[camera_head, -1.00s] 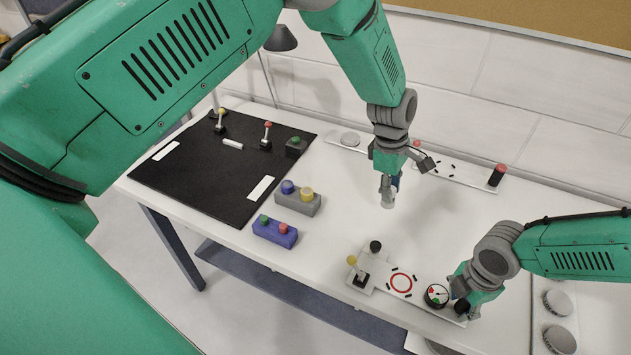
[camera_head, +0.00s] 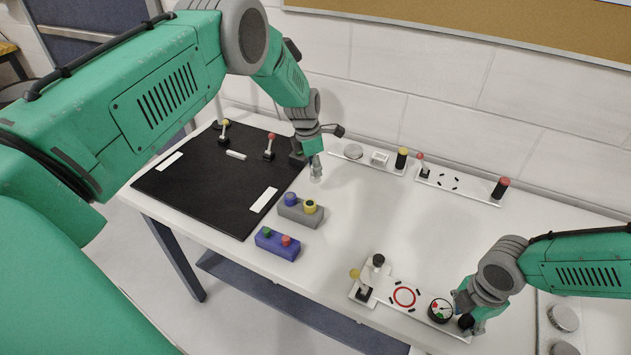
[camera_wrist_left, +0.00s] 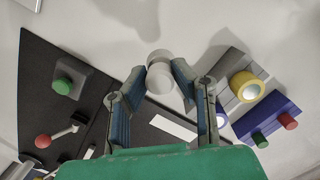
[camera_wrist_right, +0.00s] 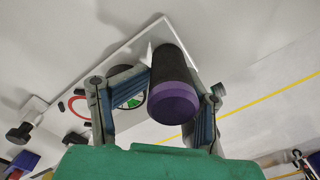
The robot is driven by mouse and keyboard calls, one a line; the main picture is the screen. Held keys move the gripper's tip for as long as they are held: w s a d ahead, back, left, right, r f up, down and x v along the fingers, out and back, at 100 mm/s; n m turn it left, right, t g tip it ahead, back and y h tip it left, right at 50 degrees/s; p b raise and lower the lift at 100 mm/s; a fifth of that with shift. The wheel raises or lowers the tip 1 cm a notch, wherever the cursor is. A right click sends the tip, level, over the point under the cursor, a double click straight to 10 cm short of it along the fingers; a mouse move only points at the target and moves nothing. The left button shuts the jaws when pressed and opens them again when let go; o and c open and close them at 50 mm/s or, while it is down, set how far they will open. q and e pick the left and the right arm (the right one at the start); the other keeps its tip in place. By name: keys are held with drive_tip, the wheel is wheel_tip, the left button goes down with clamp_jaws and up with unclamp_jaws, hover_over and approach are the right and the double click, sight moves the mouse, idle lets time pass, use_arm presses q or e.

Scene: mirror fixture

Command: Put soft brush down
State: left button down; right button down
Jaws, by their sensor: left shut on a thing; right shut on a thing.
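My left gripper (camera_head: 316,160) is shut on a small pale grey round piece (camera_wrist_left: 160,72), held between its fingertips. In the head view this piece (camera_head: 316,176) is over or on the white table, just right of the black mat; I cannot tell whether it touches. My right gripper (camera_head: 466,312) is shut on a dark cylinder with a purple end (camera_wrist_right: 172,88), beside the gauge at the plate's right end. I cannot tell for certain which held piece is the soft brush; no bristles show clearly.
The black mat (camera_head: 205,195) bears small levers. A grey button box (camera_head: 301,212) and a blue button box (camera_head: 277,243) stand near the left gripper. A plate with a red ring (camera_head: 404,297) and a gauge (camera_head: 440,310) lies in front. The table's middle (camera_head: 370,220) is clear.

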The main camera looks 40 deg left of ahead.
sight(315, 179)
use_arm(q)
drive_tip(key=shift+f, duration=2.35)
drive_tip(key=shift+f, duration=0.1)
drive_tip(key=c, duration=1.3)
unclamp_jaws()
drive_tip(key=r, duration=0.4)
drive_tip(key=s+r, duration=0.1)
drive_tip(key=r, duration=0.3)
drive_tip(key=a+r, duration=0.1)
drive_tip(key=r, duration=0.3)
drive_tip(key=shift+s+r, duration=0.1)
drive_tip(key=shift+s, duration=0.15)
drive_tip(key=shift+o, duration=0.2)
